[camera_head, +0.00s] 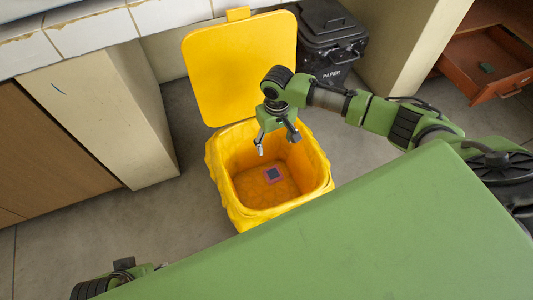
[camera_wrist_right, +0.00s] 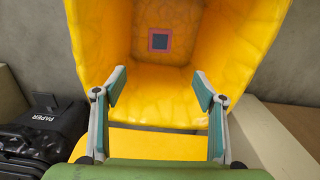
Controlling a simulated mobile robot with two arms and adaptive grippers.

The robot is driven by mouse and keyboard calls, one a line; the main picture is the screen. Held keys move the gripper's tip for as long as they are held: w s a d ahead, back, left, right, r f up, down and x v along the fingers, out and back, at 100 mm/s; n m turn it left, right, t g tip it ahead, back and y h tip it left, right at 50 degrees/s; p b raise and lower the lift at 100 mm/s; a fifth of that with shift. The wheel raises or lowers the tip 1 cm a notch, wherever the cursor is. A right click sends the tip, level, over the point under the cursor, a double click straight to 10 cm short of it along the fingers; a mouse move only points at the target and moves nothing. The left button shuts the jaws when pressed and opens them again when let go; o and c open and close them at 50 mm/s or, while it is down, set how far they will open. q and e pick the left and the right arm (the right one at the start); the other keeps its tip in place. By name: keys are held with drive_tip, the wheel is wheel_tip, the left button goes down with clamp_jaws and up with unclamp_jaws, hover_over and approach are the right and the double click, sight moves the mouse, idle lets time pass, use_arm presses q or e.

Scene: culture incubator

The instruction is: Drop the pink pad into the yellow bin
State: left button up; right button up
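The yellow bin (camera_head: 225,190) stands on the floor with its yellow lid (camera_head: 240,68) swung open behind it. The pink pad (camera_head: 273,174), a small square with a dark centre, lies on the bottom inside the bin; it also shows in the right wrist view (camera_wrist_right: 159,40). My right gripper (camera_head: 275,148) is over the bin's opening, pointing down. In the right wrist view its fingers (camera_wrist_right: 160,89) are spread wide with nothing between them. Part of my left arm shows at the bottom left of the head view; its gripper fingers do not show.
A black bin (camera_head: 330,40) marked for paper stands behind, right of the yellow lid. A tiled counter (camera_head: 85,30) with a pale support (camera_head: 110,125) is on the left. An open drawer (camera_head: 485,67) juts out at the top right.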

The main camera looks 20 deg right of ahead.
wheel_tip(320, 180, up, 12)
idle(0.6)
idle(0.5)
